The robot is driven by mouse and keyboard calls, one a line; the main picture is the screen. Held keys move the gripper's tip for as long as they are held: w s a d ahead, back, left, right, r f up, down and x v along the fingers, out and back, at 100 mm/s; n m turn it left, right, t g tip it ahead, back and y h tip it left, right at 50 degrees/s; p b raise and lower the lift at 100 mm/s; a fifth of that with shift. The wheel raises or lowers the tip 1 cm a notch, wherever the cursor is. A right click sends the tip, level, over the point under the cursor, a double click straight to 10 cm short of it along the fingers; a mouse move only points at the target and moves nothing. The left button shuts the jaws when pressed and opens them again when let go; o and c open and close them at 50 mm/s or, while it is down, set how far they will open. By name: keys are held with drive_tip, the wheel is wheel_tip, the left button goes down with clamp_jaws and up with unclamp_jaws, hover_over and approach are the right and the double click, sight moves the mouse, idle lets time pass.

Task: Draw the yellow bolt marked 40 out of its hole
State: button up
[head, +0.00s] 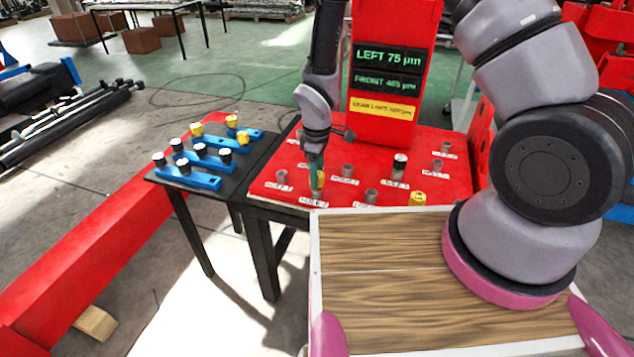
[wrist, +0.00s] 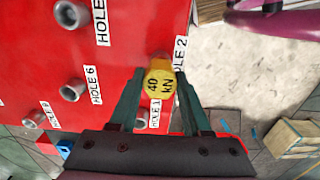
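The yellow bolt (wrist: 159,84) marked 40 kN has its head between the two green fingers of my gripper (wrist: 160,78) in the wrist view. The fingers lie against both sides of the head with no clear gap. In the head view my gripper (head: 316,172) points down over the front left of the red hole plate (head: 262,192), and the yellow bolt (head: 321,180) shows partly behind the fingers. How deep the shank sits is hidden. Labels for holes 1 and 2 are close by.
A black-and-white bolt (head: 400,162) and another yellow bolt (head: 417,199) stand on the plate among several grey collars. Blue racks (head: 190,179) with bolts lie on the black table to the left. A red post with green displays (head: 388,57) rises behind.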

clamp_jaws()
drive_tip(key=shift+r, duration=2.9)
